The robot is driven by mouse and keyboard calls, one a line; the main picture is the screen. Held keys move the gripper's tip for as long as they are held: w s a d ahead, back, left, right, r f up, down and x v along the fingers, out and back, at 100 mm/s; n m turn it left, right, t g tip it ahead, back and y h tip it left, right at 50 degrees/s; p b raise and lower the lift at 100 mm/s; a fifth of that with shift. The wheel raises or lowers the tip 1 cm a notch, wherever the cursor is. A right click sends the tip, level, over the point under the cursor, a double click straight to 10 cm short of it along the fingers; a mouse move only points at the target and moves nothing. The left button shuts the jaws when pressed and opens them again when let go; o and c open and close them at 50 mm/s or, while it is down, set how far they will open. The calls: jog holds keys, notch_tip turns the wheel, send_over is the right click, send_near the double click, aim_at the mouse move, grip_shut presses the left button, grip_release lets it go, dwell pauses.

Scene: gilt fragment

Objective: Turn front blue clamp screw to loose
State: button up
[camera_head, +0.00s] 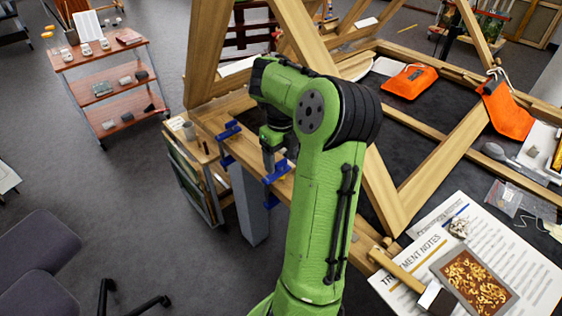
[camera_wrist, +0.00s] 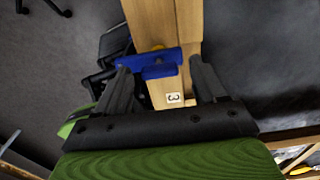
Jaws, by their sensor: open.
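The front blue clamp (camera_head: 279,170) sits on the edge of a wooden beam, near the middle of the head view. It also shows in the wrist view (camera_wrist: 150,65), lying across the beam between my fingertips. My gripper (camera_wrist: 159,69) is open, with one dark finger on each side of the clamp. In the head view my gripper (camera_head: 268,155) points down, just beside the clamp's upper end. I cannot tell whether the fingers touch the clamp. Its screw is not clearly distinguishable. A second blue clamp (camera_head: 229,132) sits farther back on the wood.
Large wooden frame bars (camera_head: 207,50) rise close by. A mallet (camera_head: 405,275) and a printed sheet (camera_head: 515,270) lie at right. Open floor (camera_head: 120,190) is at left.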

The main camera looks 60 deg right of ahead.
jog(key=c, duration=1.1)
jog(key=shift+o, duration=0.2)
jog(key=shift+n, duration=0.3)
